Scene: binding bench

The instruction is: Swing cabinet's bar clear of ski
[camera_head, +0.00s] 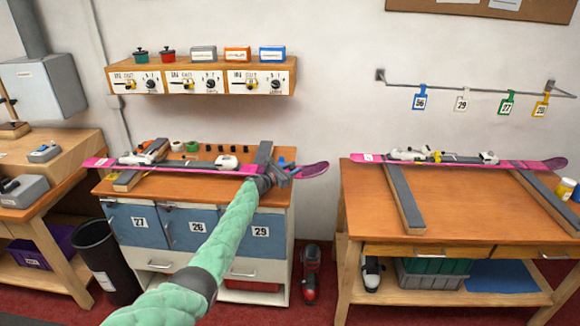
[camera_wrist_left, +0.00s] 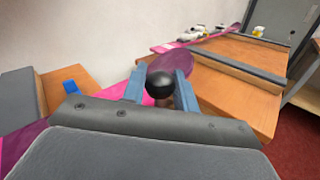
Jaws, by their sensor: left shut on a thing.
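The pink and purple ski (camera_head: 190,165) lies across the top of the cabinet (camera_head: 205,190), its purple tip (camera_head: 314,170) reaching past the cabinet's right edge. My left gripper (camera_head: 288,174) is at that right end, close beside the ski. In the left wrist view its two blue fingers (camera_wrist_left: 158,88) are shut on a round black knob (camera_wrist_left: 159,83). The bar that bears the knob is mostly hidden by my gripper, so I cannot tell its angle. The purple ski tip (camera_wrist_left: 190,75) shows just behind the fingers. My right gripper is out of view.
A grey padded support (camera_head: 264,152) is under the ski near my gripper. A wooden table (camera_head: 455,195) with another pink ski (camera_head: 530,163) stands to the right, across a gap. A black bin (camera_head: 98,250) stands left of the cabinet.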

